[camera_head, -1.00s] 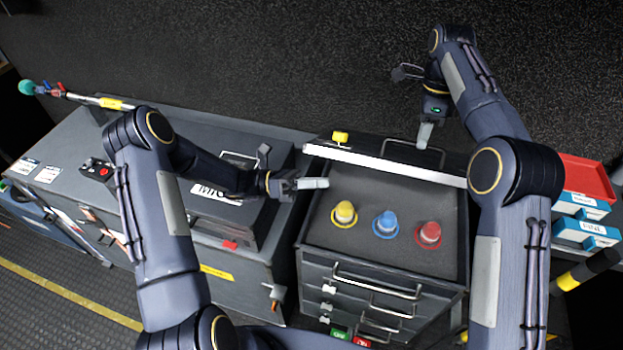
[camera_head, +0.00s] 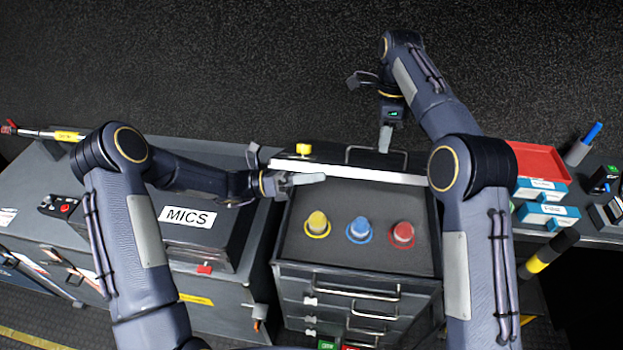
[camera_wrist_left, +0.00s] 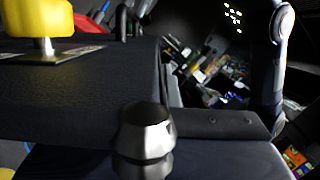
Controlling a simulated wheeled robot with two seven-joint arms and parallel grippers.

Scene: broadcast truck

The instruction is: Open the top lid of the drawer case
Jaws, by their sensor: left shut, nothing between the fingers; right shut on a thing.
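The dark drawer case (camera_head: 290,295) stands at the centre in the head view. Its top face (camera_head: 340,200) carries yellow (camera_head: 317,224), blue (camera_head: 360,230) and red (camera_head: 403,234) knobs. A white bar (camera_head: 375,174) runs along the far edge of this face, with a wire handle (camera_head: 352,150) beyond it. My right gripper (camera_head: 385,150) is shut at this handle; its fingertips partly hide the grip. My left gripper (camera_head: 320,178) is shut and empty, its tips beside the white bar's left part; I cannot tell whether they touch. The lid's exact angle is unclear.
A case marked MICS (camera_head: 190,217) is left of the drawer case, under my left arm. A red tray (camera_head: 540,160) and blue-and-white boxes (camera_head: 545,212) are at the right.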

